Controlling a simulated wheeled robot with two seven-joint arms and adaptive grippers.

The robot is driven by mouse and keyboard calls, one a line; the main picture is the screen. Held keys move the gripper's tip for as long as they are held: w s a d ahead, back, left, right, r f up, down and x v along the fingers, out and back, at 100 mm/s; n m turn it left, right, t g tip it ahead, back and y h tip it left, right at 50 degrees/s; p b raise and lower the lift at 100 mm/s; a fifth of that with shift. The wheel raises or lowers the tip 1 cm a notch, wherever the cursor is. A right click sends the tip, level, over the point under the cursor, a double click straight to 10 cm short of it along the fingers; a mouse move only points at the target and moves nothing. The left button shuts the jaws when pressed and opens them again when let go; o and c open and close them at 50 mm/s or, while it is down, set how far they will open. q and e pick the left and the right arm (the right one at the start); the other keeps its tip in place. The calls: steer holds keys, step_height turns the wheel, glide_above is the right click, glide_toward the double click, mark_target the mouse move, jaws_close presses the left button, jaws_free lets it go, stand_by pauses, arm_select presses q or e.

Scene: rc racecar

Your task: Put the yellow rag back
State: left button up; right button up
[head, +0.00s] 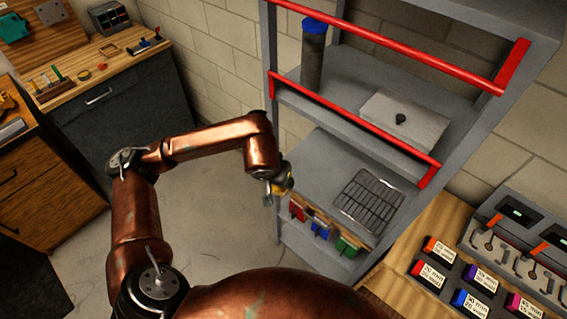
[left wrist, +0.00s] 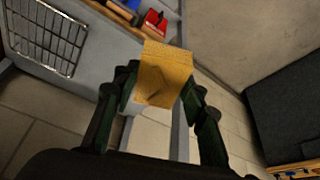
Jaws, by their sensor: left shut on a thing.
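My left gripper (head: 277,192) is at the front left of the lower shelf. It is shut on the yellow rag (left wrist: 163,76), which sits between the two dark green fingers in the left wrist view. In the head view only a small bit of the rag (head: 289,180) shows by the gripper. Red (head: 297,211), blue (head: 321,229) and green (head: 347,245) cloths hang along the wooden rail at the shelf front, below and right of the gripper. The red cloth (left wrist: 155,22) shows just beyond the rag in the left wrist view. My right gripper is out of view.
The grey shelf unit (head: 322,168) has red bars (head: 400,48) across its upper level. A wire rack (head: 368,201) lies on the lower shelf. A workbench with labelled boxes (head: 433,249) stands at right. Floor left of the shelf is clear.

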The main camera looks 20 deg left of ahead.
arm_select(q)
step_height(320, 180, down, 6)
steer(key=w+d+n+b, duration=0.2)
steer(key=d+b, duration=0.1)
steer(key=b, duration=0.1)
steer(key=n+y+b, duration=0.2)
steer(key=n+b, duration=0.1)
steer(key=b, duration=0.4)
glide_above(299, 168)
steer(key=s, duration=0.2)
steer(key=f, duration=0.9)
steer(key=shift+w+d+f, duration=0.1)
steer(key=shift+d, duration=0.3)
steer(key=shift+w+a, duration=0.1)
steer(key=shift+w, duration=0.15)
steer(key=shift+w+f, duration=0.1)
steer(key=shift+f, duration=1.65)
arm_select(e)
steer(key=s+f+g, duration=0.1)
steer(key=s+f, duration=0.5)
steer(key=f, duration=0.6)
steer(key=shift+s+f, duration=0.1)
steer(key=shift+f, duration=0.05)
